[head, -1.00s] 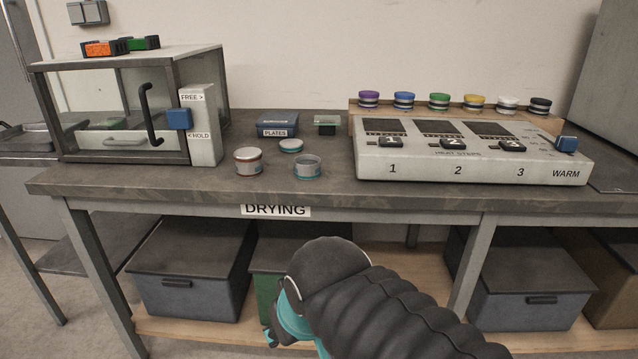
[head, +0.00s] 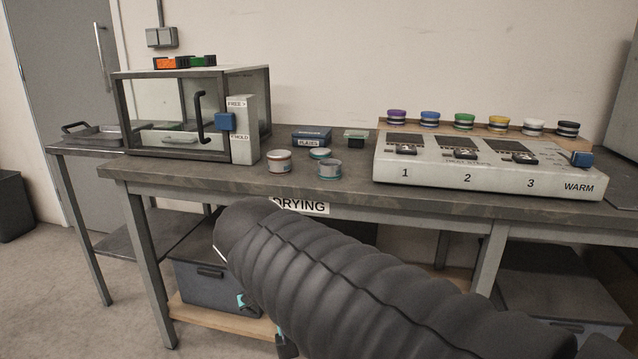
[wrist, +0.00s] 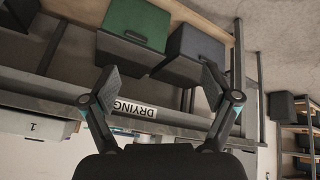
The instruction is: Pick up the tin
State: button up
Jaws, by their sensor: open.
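Two small round tins stand near the front edge of the bench in the head view. One (head: 279,160) is pale-topped with a brownish band. The other (head: 328,168) is grey with a teal base and looks open on top; a loose teal-rimmed lid (head: 319,153) lies just behind it. I cannot tell which one is the task's tin. My gripper (wrist: 160,88) is open and empty in the wrist view, facing the bench front and the bins below. In the head view my arm mostly hides it, below the bench top and apart from both tins.
A glass-fronted cabinet (head: 165,115) with a black handle stands left of the tins. A heating console (head: 480,178) stands to the right. A blue PLATES box (head: 312,136) is behind. The bench's front edge carries a DRYING label (head: 301,205); storage bins sit underneath.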

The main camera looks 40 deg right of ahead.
jog(key=w+d+r+m+h+b, duration=0.3)
jog(key=w+d+m+h+b, duration=0.25)
jog(key=w+d, duration=0.45)
jog(key=m+h+b, duration=0.3)
jog(key=m+h, duration=0.2)
jog(key=h, duration=0.1)
send_near(323, 167)
jog(key=x, duration=0.7)
jog(key=shift+f+p, duration=0.1)
jog(key=shift+p, duration=0.25)
jog(key=shift+p+x, duration=0.45)
jog(key=shift+x, duration=2.45)
jog(key=shift+s, duration=0.1)
jog(key=c, duration=1.3)
